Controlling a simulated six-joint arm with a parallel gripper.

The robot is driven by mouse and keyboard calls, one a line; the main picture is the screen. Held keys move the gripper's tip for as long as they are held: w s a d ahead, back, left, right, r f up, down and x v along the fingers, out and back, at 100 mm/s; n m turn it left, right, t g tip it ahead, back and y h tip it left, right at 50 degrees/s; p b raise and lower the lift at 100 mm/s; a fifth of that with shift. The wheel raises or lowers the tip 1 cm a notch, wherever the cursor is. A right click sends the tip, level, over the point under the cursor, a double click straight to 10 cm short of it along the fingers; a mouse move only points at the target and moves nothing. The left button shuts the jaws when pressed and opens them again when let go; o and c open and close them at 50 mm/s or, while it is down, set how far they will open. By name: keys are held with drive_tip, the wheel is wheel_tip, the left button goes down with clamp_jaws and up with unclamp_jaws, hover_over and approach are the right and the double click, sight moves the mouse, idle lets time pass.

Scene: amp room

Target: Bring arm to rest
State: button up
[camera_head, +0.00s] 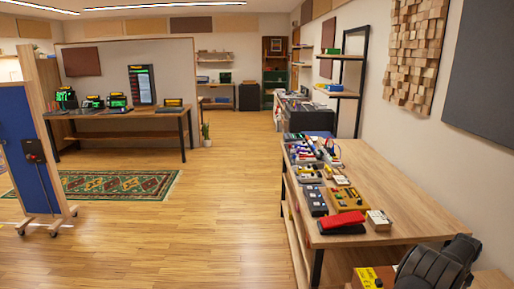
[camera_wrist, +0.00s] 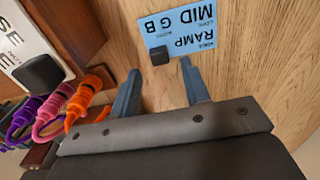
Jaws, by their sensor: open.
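My gripper (camera_wrist: 160,67) shows in the wrist view with its two blue-grey fingers apart and nothing between them. The fingers point toward a wood-grained surface (camera_wrist: 255,60). A blue label (camera_wrist: 185,30) with upside-down lettering, including "RAMP" and "MID", and a small black block lies just beyond the fingertips. I cannot tell whether the fingers touch anything. In the head view I cannot make out the gripper; a dark rounded shape (camera_head: 435,265) fills the lower right corner, and I cannot tell for sure what it is.
In the wrist view, orange, pink and purple cables (camera_wrist: 78,100) stand left of the fingers, below a white panel (camera_wrist: 25,45). In the head view, a wooden bench (camera_head: 400,195) carries several devices and a red pedal (camera_head: 342,222). The wooden floor (camera_head: 225,220) left of it is clear.

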wheel_tip(320, 180, down, 3)
drive_tip(key=shift+r, duration=0.15)
wheel_tip(320, 180, up, 12)
wheel_tip(320, 180, down, 13)
drive_tip(key=shift+r, duration=0.2)
wheel_tip(320, 180, up, 4)
drive_tip(key=shift+r, duration=0.15)
drive_tip(key=s+d+r, duration=0.1)
drive_tip(key=s+r, duration=0.6)
drive_tip(key=s, duration=0.5)
drive_tip(key=w+a+r+n, duration=0.3)
drive_tip(key=a+n, duration=0.3)
drive_tip(key=n, duration=0.3)
drive_tip(key=w+a+r+n, duration=0.3)
drive_tip(key=w+a+n, duration=0.1)
drive_tip(key=a+n, duration=0.3)
drive_tip(key=shift+w+a+r+n, duration=0.15)
drive_tip(key=shift+w+r+n, duration=0.2)
drive_tip(key=shift+n, duration=0.65)
